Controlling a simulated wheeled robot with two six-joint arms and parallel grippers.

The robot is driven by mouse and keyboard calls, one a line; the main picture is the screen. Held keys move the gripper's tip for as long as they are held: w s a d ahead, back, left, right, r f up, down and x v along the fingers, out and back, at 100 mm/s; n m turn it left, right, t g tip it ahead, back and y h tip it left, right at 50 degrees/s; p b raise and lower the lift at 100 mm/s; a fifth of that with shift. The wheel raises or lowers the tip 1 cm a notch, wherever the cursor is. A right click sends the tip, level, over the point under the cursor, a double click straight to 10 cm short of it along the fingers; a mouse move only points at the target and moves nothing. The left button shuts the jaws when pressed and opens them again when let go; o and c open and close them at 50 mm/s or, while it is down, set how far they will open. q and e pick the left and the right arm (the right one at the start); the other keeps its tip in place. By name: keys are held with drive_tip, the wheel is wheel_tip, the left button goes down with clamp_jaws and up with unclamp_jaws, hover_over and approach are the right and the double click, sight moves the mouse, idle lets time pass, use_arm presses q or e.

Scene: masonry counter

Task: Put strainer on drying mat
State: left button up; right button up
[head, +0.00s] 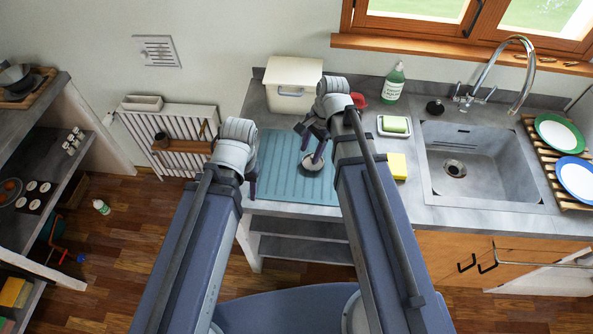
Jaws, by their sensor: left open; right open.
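The teal ribbed drying mat (285,186) lies on the counter left of the sink, partly hidden behind my arms. A small round pale piece with a darker middle, seemingly the strainer (312,164), rests on the mat just below my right gripper's fingers. My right gripper (312,150) is open and points down over it; whether a finger touches it I cannot tell. My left gripper (252,184) is open and empty at the mat's left edge, near the counter's left end.
The sink (480,165) is on the right, with a drain fitting in its floor. A yellow sponge (398,166), a soap dish (394,126) and a green bottle (393,84) stand between mat and sink. A white bin (292,76) stands behind the mat. A plate rack (545,155) is far right.

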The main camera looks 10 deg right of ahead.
drive_tip(key=s+a+n+h, duration=0.3)
drive_tip(key=s+a+n, duration=0.5)
drive_tip(key=n, duration=0.8)
drive_tip(key=shift+s+f, duration=0.15)
drive_tip(key=shift+s, duration=0.9)
